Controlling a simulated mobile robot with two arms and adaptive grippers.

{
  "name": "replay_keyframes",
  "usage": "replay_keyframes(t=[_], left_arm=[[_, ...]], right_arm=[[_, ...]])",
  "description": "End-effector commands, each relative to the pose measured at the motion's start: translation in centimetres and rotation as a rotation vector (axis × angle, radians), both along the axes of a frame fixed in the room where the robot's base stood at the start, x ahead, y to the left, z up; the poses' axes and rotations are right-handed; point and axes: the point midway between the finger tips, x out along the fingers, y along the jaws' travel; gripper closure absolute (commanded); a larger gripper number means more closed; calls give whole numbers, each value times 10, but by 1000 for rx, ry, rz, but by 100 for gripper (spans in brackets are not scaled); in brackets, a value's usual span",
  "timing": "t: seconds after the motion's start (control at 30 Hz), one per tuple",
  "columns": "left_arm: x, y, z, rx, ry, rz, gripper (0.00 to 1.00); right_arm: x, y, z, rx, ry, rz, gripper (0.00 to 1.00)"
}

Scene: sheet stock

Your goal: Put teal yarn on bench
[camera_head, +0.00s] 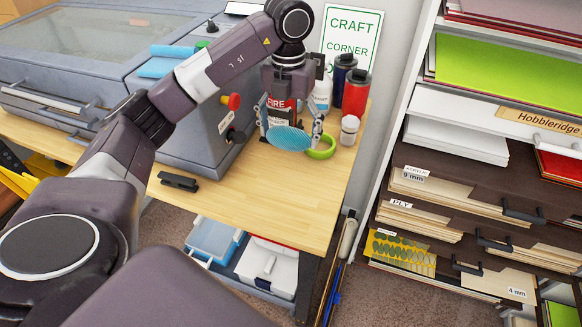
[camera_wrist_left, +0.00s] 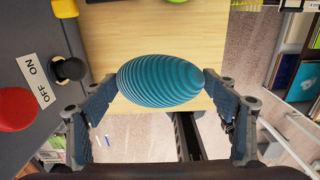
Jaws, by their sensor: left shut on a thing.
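The teal yarn (camera_head: 289,138) is an oval, ribbed ball. My left gripper (camera_head: 290,133) is shut on it, with one finger at each end, as the left wrist view (camera_wrist_left: 161,80) shows. The yarn is in front of the machine's right side and over the wooden bench (camera_head: 273,206), near its right part. I cannot tell whether the yarn touches the bench top. My right gripper is not in view.
A green tape roll (camera_head: 321,147) lies just right of the yarn. A white-capped bottle (camera_head: 349,131) and spray cans (camera_head: 356,94) stand behind. A black stapler-like object (camera_head: 178,181) lies at left. The bench front is clear. Shelves (camera_head: 470,190) stand at right.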

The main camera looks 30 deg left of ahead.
Motion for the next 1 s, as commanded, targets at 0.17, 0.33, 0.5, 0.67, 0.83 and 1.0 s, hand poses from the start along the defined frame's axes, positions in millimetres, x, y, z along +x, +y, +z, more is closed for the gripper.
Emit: replay_keyframes(t=[0.17, 0.33, 0.5, 0.67, 0.83, 1.0], left_arm=[[-2, -1, -43, -3, 7, -1, 45], [-1, 1, -68, 1, 2, 1, 45], [0, 0, -80, 0, 1, 0, 45], [-1, 0, -99, 0, 5, -1, 45], [0, 0, -120, -1, 1, -1, 45], [0, 0, -120, 0, -1, -1, 45]], right_arm=[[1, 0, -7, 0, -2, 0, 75], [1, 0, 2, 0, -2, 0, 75], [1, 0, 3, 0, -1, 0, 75], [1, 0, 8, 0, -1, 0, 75], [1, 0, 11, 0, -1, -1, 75], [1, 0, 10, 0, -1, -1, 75]])
